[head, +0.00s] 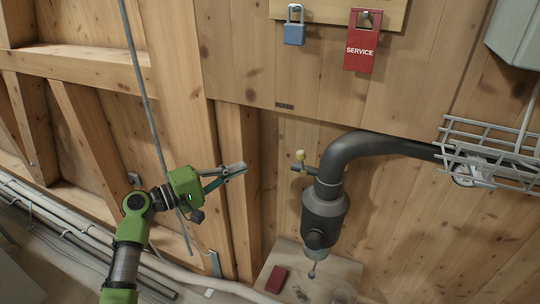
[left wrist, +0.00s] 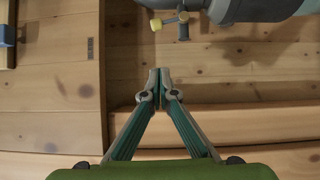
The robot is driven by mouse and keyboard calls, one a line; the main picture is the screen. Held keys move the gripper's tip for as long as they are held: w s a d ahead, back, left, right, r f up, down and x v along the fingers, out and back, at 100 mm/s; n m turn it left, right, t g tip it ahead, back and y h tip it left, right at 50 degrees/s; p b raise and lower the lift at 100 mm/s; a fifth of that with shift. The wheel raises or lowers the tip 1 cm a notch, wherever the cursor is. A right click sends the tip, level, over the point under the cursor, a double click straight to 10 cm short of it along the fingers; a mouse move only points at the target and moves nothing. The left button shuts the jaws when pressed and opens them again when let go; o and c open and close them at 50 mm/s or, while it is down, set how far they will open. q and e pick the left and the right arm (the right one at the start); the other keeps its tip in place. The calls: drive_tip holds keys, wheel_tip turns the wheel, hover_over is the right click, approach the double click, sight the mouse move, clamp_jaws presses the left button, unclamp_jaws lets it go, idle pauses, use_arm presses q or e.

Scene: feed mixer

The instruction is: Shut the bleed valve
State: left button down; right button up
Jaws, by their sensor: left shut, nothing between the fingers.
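The bleed valve (head: 300,162) is a small fitting with a yellow-tipped lever on the left side of the dark pipe (head: 345,155). In the head view the yellow tip points up. In the left wrist view the valve (left wrist: 180,22) shows at the top, its lever reaching left to the yellow tip. My left gripper (head: 240,168) is shut and empty, to the left of the valve and apart from it. Its closed fingertips (left wrist: 160,74) lie below the valve in the left wrist view. My right gripper is not in view.
A blue padlock (head: 294,33) and a red SERVICE tag (head: 361,42) hang on a board above. A wire cable tray (head: 490,150) is at the right. A red block (head: 276,279) lies on a wooden board below. A thin grey rod (head: 150,110) runs behind my left arm.

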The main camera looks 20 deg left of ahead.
sight(302, 163)
use_arm(q)
drive_tip(key=w+d+p, duration=0.5)
drive_tip(key=w+d, duration=0.3)
drive_tip(key=d, duration=0.2)
drive_tip(key=shift+w+d+r+p, duration=0.15)
drive_tip(key=shift+w+r+p, duration=0.15)
drive_tip(key=shift+w, duration=0.05)
